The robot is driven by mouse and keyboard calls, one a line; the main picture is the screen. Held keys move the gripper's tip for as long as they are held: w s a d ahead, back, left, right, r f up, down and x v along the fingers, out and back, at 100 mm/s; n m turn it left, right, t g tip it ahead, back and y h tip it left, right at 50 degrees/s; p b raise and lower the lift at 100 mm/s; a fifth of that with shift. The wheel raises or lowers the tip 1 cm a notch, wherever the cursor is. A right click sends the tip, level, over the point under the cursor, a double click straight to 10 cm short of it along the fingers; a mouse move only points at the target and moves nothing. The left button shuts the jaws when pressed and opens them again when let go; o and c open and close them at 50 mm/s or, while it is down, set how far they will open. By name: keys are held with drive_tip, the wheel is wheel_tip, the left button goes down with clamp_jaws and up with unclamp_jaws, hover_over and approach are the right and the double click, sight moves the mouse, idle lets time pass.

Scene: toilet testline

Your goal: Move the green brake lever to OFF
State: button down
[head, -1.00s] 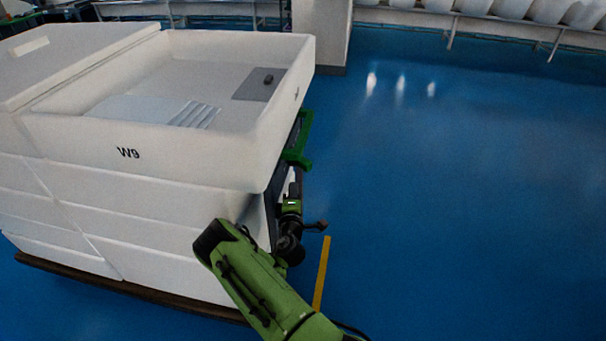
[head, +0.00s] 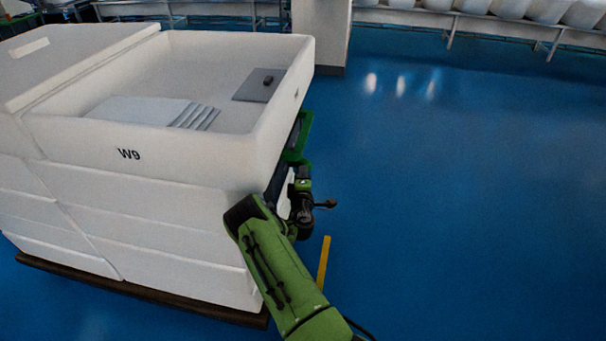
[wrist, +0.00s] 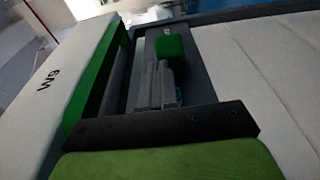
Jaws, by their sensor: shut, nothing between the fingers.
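In the wrist view, a green block (wrist: 170,48), which looks like the brake lever's grip, stands out from a dark side panel (wrist: 200,72) with a small pale mark near its top. My gripper (wrist: 158,66) is shut and empty. Its grey fingers point at the green block and lie just short of it or against it; I cannot tell if they touch. In the head view my gripper (head: 302,174) is at the right side of the white unit, and the lever cannot be made out clearly there.
A long green bar (wrist: 92,90) runs left of my fingers, beside the white W9 tray (wrist: 52,75). In the head view the green frame (head: 299,150) sticks out under the tray (head: 205,150). Blue floor (head: 460,200) on the right is clear, with a yellow stripe (head: 323,262).

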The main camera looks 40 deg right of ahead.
drive_tip(key=shift+d, duration=0.1)
drive_tip(key=shift+s+d+n+t+y, duration=0.15)
drive_tip(key=shift+d+n+t+y, duration=0.05)
drive_tip(key=shift+n+t+y, duration=0.1)
